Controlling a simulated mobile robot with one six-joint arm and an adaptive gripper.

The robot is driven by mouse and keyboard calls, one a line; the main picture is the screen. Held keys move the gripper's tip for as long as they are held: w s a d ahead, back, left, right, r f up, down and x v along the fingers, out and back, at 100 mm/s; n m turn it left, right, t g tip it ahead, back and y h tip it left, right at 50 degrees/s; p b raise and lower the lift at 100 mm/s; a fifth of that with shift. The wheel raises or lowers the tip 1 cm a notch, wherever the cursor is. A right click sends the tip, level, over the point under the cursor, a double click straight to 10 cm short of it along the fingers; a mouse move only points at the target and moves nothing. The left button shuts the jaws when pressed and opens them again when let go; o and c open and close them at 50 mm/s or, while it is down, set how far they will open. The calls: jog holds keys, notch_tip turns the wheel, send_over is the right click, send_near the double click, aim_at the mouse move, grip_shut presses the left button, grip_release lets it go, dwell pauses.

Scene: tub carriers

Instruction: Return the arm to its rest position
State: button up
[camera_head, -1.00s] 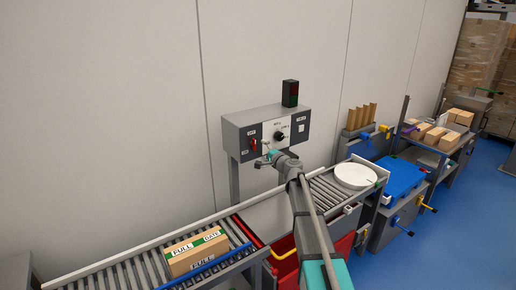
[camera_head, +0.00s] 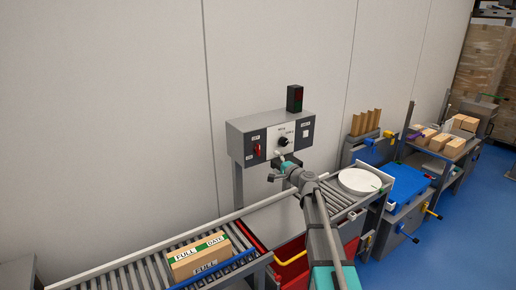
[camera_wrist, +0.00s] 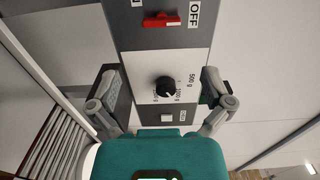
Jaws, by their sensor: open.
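My gripper (camera_head: 279,166) is in front of the grey control box and just below its face in the head view. In the wrist view my gripper (camera_wrist: 159,92) is open and empty, its two fingers apart on either side of the panel. The control box (camera_head: 240,131) carries a red switch (camera_head: 257,149), a black knob (camera_head: 283,141) and a white button. In the wrist view the red switch (camera_wrist: 161,21) is beside an OFF label, and the knob (camera_wrist: 166,87) sits on a white plate with gram markings.
A roller conveyor (camera_head: 130,272) runs below the box, with a carton (camera_head: 198,257) marked FULL on it. A white round lid or plate (camera_head: 359,181) lies on the right rollers. A red tub (camera_head: 293,270) is under my arm. Blue and grey stations (camera_head: 408,183) stand at right.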

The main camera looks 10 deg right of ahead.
jog(key=s+a+f+n+g+b, duration=0.1)
jog(key=s+a+f+n+g, duration=0.45)
jog(key=s, duration=0.25)
jog(key=s+a+f+n+g+b, duration=0.1)
jog(key=s+a+f+n+g, duration=0.35)
jog(key=s+f, duration=0.35)
jog(key=s+d+f+n+g+h, duration=0.1)
jog(key=s+f+g+h, duration=0.1)
jog(key=s, duration=0.5)
jog(key=s+d+f+n+g+h, duration=0.1)
jog(key=s+d+f+g+h, duration=0.1)
jog(key=s, duration=0.4)
jog(key=s+d+f+n+g+h, duration=0.1)
jog(key=s+d+f+g+h, duration=0.1)
jog(key=s, duration=0.5)
jog(key=shift+s+f+h+b, duration=0.3)
jog(key=shift+f+h+b, duration=0.15)
jog(key=shift+f+h, duration=0.45)
